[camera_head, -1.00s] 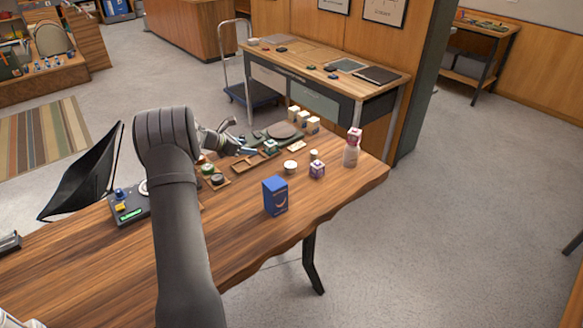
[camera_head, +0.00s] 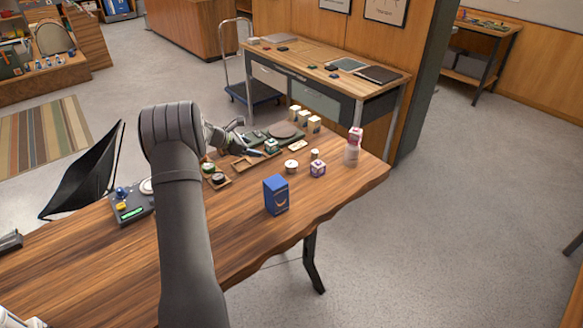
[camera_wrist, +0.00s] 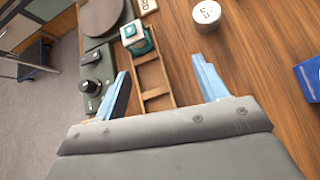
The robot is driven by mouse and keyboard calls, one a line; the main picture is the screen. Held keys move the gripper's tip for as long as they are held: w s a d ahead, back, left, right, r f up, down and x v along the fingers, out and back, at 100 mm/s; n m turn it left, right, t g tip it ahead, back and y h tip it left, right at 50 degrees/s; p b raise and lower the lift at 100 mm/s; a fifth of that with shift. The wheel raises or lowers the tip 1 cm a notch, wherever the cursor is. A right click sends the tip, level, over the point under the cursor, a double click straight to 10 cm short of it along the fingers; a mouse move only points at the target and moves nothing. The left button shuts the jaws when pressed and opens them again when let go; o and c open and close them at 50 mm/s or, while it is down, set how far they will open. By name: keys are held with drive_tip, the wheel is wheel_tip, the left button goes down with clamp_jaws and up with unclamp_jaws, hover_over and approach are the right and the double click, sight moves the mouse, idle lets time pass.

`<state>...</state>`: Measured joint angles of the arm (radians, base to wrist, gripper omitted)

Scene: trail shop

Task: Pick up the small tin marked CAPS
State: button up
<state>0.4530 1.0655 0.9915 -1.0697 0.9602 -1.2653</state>
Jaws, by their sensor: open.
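A small round white tin (camera_head: 291,166) stands on the wooden table, right of my gripper. In the wrist view the white tin (camera_wrist: 206,14) is at the top edge, with dark marks on it too small to read; I cannot tell whether it says CAPS. A smaller pale tin (camera_head: 315,155) stands just behind and right of it in the head view, its marking unreadable. My gripper (camera_wrist: 160,78) is open and empty, its two blue fingers apart above the table and the wooden divided tray.
The wooden tray (camera_wrist: 156,92) lies under the fingers, with a teal and white cube (camera_wrist: 134,34) at its end. A dark device (camera_wrist: 96,75) is at left. A blue box (camera_head: 276,195), purple-white cube (camera_head: 318,169) and pink-capped bottle (camera_head: 352,148) stand to the right.

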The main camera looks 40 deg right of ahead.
drive_tip(key=s+d+r+m+y, duration=0.3)
drive_tip(key=s+d+m+y, duration=0.2)
drive_tip(key=s+m, duration=0.55)
drive_tip(key=m+t+y, duration=0.3)
drive_tip(key=m+t, duration=0.1)
drive_tip(key=m, duration=1)
approach(291, 164)
drive_tip(key=shift+n, duration=0.25)
drive_tip(key=x, duration=0.4)
drive_tip(key=shift+w, duration=0.25)
drive_tip(key=shift+s+x, duration=0.15)
drive_tip(key=shift+x, duration=1.2)
drive_tip(key=shift+s+x, duration=0.2)
drive_tip(key=shift+x, duration=1.1)
drive_tip(key=shift+f, duration=0.15)
drive_tip(key=c, duration=1.1)
